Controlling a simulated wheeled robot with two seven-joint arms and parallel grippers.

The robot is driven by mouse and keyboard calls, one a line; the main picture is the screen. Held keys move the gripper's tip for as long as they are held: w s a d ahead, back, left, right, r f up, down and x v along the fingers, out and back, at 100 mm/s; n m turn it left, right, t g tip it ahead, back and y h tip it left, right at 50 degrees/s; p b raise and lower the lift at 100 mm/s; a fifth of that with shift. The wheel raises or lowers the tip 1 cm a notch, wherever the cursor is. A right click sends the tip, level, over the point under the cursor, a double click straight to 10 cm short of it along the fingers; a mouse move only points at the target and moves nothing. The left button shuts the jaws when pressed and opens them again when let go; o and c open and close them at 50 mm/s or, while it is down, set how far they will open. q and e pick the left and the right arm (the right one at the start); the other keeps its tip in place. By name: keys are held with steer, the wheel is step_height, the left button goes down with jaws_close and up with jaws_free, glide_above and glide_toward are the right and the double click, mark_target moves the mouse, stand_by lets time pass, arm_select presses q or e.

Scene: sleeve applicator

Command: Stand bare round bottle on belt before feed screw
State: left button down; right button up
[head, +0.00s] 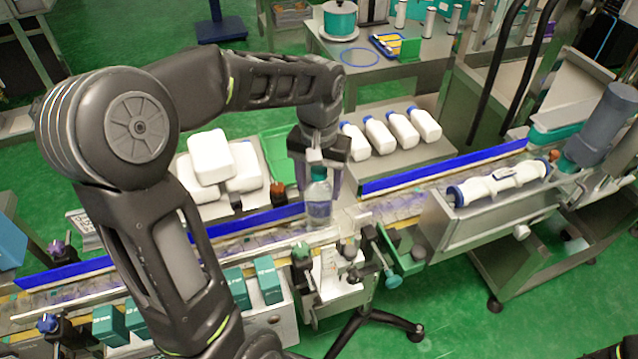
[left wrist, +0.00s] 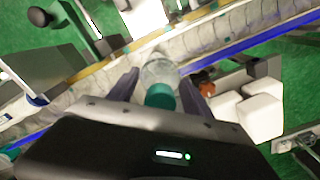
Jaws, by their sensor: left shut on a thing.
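A clear round bottle with a teal cap (head: 319,200) is upright at the conveyor belt (head: 262,237), in the gap between the blue guide rails. My left gripper (head: 318,185) is shut on it near the top, from above. The bottle also shows in the left wrist view (left wrist: 160,75), between the two fingers of my left gripper (left wrist: 162,90). I cannot tell whether its base touches the belt. The white feed screw (head: 500,184) lies along the belt to the right, apart from the bottle. My right gripper is not in view.
White bottles with blue caps (head: 392,132) lie on a table behind the belt. Larger white containers (head: 212,160) stand behind it at left. Blue rails (head: 440,158) line the belt's far side. Clamps and brackets (head: 350,250) crowd the near side, with teal boxes (head: 268,280) at left.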

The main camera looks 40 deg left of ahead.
arm_select(q)
steer(key=shift+f, duration=0.5)
steer(key=shift+c, duration=2.2)
jaws_free()
step_height(320, 180, up, 12)
steer(key=shift+r, duration=0.1)
